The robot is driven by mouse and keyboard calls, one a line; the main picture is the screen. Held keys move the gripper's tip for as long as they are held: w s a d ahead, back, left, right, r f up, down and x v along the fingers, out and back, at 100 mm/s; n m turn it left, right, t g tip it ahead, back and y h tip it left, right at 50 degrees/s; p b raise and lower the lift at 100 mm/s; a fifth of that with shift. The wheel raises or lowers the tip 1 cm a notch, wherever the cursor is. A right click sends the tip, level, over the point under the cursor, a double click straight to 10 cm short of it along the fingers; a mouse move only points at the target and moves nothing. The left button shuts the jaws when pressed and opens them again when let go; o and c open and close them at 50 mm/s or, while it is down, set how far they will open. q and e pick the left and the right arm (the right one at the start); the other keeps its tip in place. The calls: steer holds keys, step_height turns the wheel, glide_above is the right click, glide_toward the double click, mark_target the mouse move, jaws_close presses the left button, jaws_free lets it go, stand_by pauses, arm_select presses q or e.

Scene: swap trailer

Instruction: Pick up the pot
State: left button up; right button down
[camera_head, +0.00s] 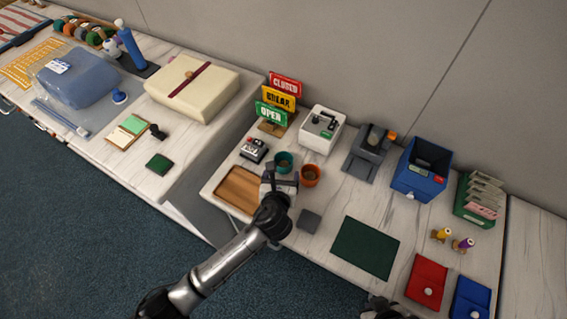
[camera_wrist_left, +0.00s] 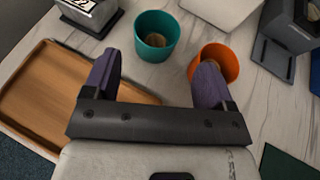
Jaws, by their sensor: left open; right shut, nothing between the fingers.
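A teal pot (camera_head: 284,161) and an orange pot (camera_head: 310,176) with brown contents stand upright side by side on the counter. My left gripper (camera_head: 281,180) is open just in front of them. In the left wrist view, the teal pot (camera_wrist_left: 157,36) shows beyond the gap between the purple fingertips (camera_wrist_left: 158,68). The orange pot (camera_wrist_left: 214,62) is partly hidden behind the right finger. Nothing is between the fingers. My right gripper (camera_head: 384,309) is shut and empty at the bottom edge, mostly cut off.
A wooden tray (camera_head: 239,190) lies left of the gripper, with a small black-and-white device (camera_head: 254,149) behind it. A white box (camera_head: 321,130) and a grey machine (camera_head: 367,152) stand behind the pots. A green mat (camera_head: 365,247) lies to the right.

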mark_target(284, 154)
arm_select(q)
steer(key=shift+x, duration=4.5)
steer(key=shift+a, duration=0.15)
steer(key=c, duration=0.7)
